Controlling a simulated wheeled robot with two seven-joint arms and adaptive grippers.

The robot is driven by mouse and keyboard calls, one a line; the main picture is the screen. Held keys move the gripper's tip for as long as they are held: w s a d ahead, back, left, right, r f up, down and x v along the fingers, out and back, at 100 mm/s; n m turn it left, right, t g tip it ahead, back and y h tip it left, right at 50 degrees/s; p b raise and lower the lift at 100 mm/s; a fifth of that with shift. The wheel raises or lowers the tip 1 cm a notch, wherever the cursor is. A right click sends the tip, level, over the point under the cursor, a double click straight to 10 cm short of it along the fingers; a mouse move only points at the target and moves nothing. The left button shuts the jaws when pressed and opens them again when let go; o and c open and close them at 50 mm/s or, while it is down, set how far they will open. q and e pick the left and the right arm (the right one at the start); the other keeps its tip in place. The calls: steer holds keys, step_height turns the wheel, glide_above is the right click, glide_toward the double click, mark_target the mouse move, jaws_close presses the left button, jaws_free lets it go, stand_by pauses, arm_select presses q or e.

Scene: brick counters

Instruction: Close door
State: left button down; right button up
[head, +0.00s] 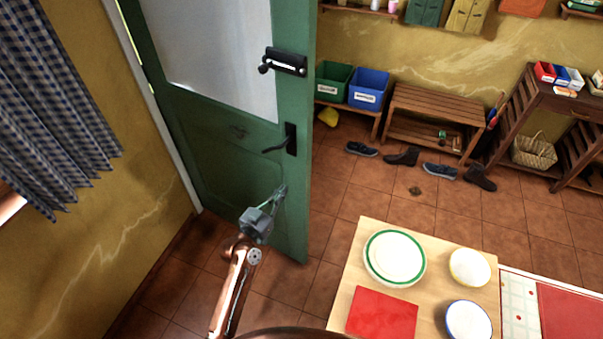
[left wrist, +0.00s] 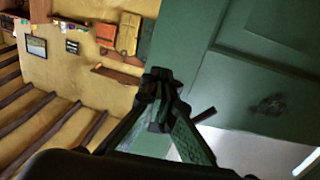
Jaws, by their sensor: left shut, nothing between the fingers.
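The green door (head: 223,160) with a frosted glass pane stands open at the left in the head view. It has a dark lever handle (head: 290,140) and a black latch (head: 288,62) near its free edge. My left gripper (head: 281,189) is shut and empty, in front of the lower door panel and below the handle. I cannot tell if its tips touch the door. In the left wrist view, the gripper's fingers (left wrist: 160,88) meet at the tips, with the green door (left wrist: 250,70) behind and to the right. My right gripper is not in view.
A small table (head: 350,258) with plates (head: 394,257) and a red board (head: 382,314) stands at the lower right. Shoes (head: 402,156) lie by a wooden bench (head: 437,100) at the back. A checked curtain (head: 60,110) hangs at the left.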

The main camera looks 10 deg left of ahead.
mark_target(302, 168)
arm_select(q)
steer(key=x, duration=0.9)
steer(key=shift+w+d+b, duration=0.15)
steer(key=shift+b, duration=0.25)
steer(key=shift+w+d, duration=0.15)
steer(key=shift+w, duration=0.35)
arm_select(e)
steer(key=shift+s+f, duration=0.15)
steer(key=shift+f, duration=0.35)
